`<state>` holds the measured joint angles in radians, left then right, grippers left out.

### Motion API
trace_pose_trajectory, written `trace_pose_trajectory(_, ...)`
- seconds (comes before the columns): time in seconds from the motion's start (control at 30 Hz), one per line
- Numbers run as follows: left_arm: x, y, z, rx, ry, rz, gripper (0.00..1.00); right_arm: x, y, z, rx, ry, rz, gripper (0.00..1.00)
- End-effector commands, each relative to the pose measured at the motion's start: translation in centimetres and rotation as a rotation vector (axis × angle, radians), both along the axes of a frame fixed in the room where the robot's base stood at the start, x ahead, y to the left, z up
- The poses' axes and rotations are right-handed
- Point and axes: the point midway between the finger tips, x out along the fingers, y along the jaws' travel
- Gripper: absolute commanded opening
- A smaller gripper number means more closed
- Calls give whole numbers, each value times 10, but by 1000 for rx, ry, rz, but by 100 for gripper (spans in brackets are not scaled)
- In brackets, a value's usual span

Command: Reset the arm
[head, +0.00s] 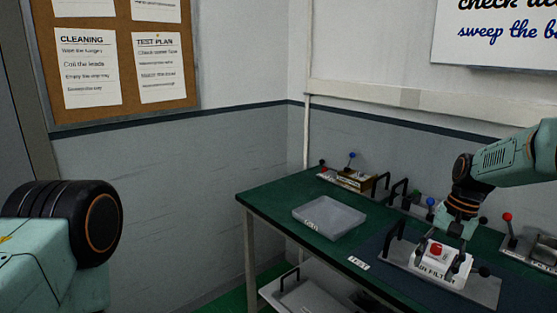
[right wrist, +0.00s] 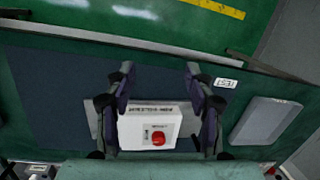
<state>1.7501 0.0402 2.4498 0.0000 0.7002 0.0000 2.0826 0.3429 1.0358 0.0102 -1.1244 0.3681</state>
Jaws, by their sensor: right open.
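My right arm comes in from the right, and its right gripper (head: 455,238) points down at a white box (head: 437,262) with a red button and a label ending in "FILTER". In the right wrist view my gripper (right wrist: 157,80) is open, with one finger on each side of the white box (right wrist: 150,130). I cannot tell whether the fingers touch it. The box sits on a grey metal plate (head: 482,290) with a black handle. A part of my left arm shows at the lower left; its gripper is out of view.
The green table (head: 265,205) holds a shallow grey tray (head: 328,217) on the left. Lever devices with red and blue knobs stand along the back (head: 347,178) and at the right (head: 530,246). A "TEST" label (head: 358,263) lies near the front edge. A lower shelf (head: 310,293) shows below.

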Motion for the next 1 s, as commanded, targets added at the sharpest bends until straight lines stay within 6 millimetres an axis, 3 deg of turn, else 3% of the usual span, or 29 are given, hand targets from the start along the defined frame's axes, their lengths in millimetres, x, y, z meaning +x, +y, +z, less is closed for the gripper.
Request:
trace_pose_trajectory(0.17,0,0,-1,0,1,0,40,8,6,-34,-39,-116,43,54)
trace_pose_trajectory(0.27,0,0,-7,0,1,0,40,6,15,-67,-71,-185,84,54)
trace_pose_trajectory(0.43,0,0,-21,0,0,0,40,-15,34,-132,-126,-279,163,54)
trace_pose_trajectory(0.53,0,0,-32,0,0,0,40,-37,47,-171,-157,-320,214,54)
trace_pose_trajectory(0.67,0,0,-48,0,1,0,40,-78,65,-221,-193,-358,286,54)
trace_pose_trajectory(0.77,0,0,-63,0,1,0,40,-120,79,-258,-216,-374,347,54)
trace_pose_trajectory(1.0,0,0,-108,0,1,0,40,-250,109,-329,-238,-343,498,54)
